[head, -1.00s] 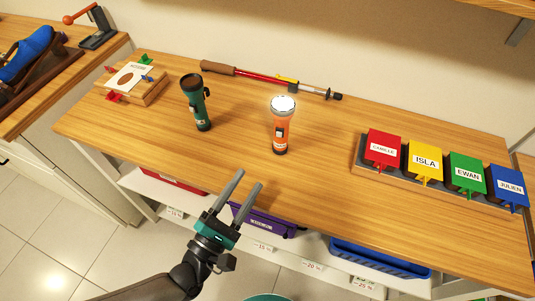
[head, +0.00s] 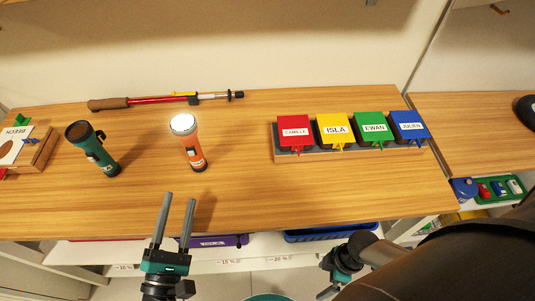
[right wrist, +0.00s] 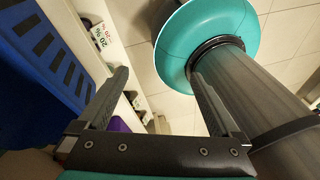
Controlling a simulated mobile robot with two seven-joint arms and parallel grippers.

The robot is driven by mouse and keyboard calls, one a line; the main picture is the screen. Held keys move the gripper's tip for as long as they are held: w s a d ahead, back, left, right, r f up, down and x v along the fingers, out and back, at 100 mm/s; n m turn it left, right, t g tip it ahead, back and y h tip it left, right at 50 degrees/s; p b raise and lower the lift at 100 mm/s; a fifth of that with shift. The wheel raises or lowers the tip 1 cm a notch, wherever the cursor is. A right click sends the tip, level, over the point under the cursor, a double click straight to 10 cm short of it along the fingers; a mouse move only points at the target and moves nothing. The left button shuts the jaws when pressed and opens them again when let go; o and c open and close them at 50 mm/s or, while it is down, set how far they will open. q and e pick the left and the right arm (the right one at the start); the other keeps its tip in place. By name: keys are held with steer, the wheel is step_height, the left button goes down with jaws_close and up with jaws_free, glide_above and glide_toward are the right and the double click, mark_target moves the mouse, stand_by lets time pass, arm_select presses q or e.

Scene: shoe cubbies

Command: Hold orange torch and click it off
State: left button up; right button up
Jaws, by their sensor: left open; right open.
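The orange torch (head: 188,146) stands upright on the wooden bench, its lamp end up and glowing white. A dark green torch (head: 92,150) stands to its left. My left gripper (head: 177,218) is open and empty at the bench's front edge, in front of the orange torch and apart from it. My right gripper (head: 330,280) is low at the front, below the bench top. In the right wrist view its two fingers (right wrist: 158,95) are apart with nothing held between them.
Red, yellow, green and blue named boxes (head: 294,132) stand in a row right of the torch. A red pole with a brown grip (head: 150,100) lies at the back. A blue basket (head: 325,233) sits on the shelf below. Bench space around the orange torch is clear.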

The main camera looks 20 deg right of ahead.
mark_target(177, 125)
steer(key=w+a+r+n+y, duration=0.2)
steer(key=a+r+y, duration=0.2)
steer(key=a+r, duration=0.55)
steer(key=w+a+r+n+y, duration=0.1)
steer(key=w+a+r+y, duration=0.4)
steer(key=r, duration=0.8)
steer(key=w+a+r+m+t, duration=0.1)
steer(key=w+t, duration=0.1)
steer(key=w+a+r+m+t, duration=0.1)
steer(key=w+r+m+t, duration=0.1)
steer(key=w, duration=0.1)
steer(key=w+a+r+m+t, duration=0.1)
steer(key=w+a+r+t, duration=0.1)
steer(key=w+t, duration=0.1)
steer(key=shift+r, duration=0.1)
steer(key=w+r+m+t, duration=0.2)
steer(key=w, duration=0.1)
steer(key=w+r+t, duration=0.1)
steer(key=t, duration=0.1)
steer(key=shift+w+d+m+h, duration=0.2)
steer(key=shift+d+m+h, duration=0.05)
steer(key=shift+m+h, duration=0.15)
steer(key=w+d+r+t+h, duration=0.2)
steer(key=w+d+r+t, duration=0.1)
steer(key=w+r+t, duration=0.15)
steer(key=shift+m, duration=0.3)
steer(key=x, duration=1.4)
steer(key=shift+f, duration=0.25)
steer(key=shift+c, duration=0.2)
